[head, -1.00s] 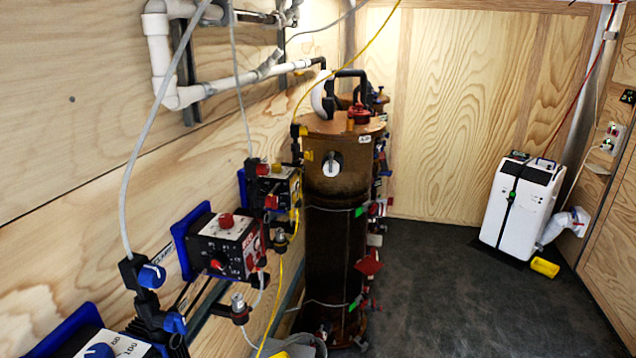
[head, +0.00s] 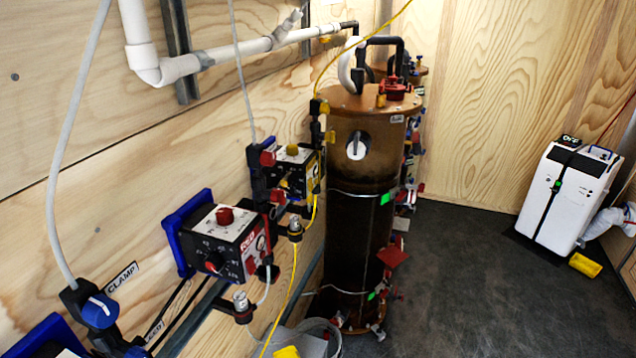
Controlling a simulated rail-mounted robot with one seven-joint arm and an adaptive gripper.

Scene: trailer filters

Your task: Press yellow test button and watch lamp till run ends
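A similar box with a red label (head: 228,243) stands nearer, with a red button (head: 225,217) on top. Which yellow part is the test button, I cannot tell for sure. I make out no lit lamp; small fittings by the boxes are too small to read. My gripper is not in view.
A tall brown filter column (head: 355,225) stands right of the boxes, with valves and a red tag. The dark floor (head: 470,290) between is clear. Cables hang by the wall.

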